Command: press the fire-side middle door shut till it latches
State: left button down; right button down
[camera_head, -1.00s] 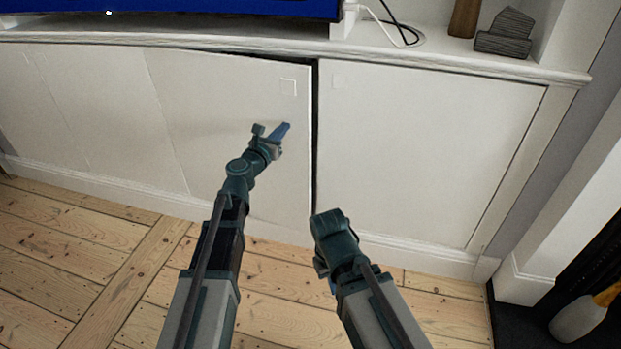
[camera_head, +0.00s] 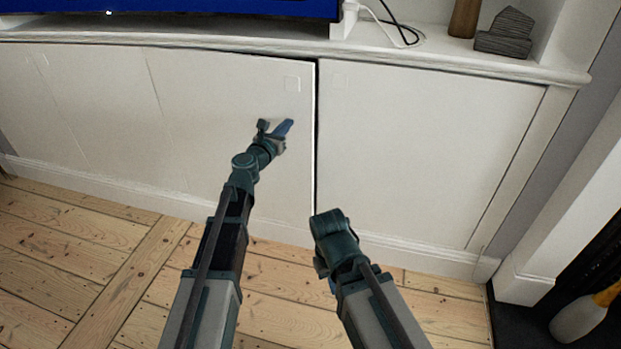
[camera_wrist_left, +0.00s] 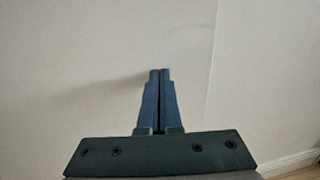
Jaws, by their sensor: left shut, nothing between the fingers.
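The fire-side middle door (camera_head: 240,95) is a plain pale panel with a faint square mark near its upper right corner. A thin dark gap shows along its right edge, so it stands nearly flush with the cabinet front. My left gripper (camera_head: 287,127) is shut and empty, with its blue fingertips at the right part of this door. In the left wrist view the shut fingers (camera_wrist_left: 160,75) point at the pale panel; contact is hard to tell. My right gripper (camera_head: 331,284) is low, in front of the cabinet base, mostly hidden by its own wrist.
Another pale door (camera_head: 425,150) lies flat to the right of the gap. Above is a white shelf (camera_head: 450,57) with cables and a dark wooden house shape (camera_head: 505,35). A fireplace edge (camera_head: 590,265) stands at the right. Bare floorboards (camera_head: 90,250) lie in front.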

pick_arm(q)
jog(key=shift+x, duration=2.3)
send_near(293, 118)
jog(key=shift+s+a+f, duration=0.5)
jog(key=shift+s+a, duration=0.15)
dwell(0.8)
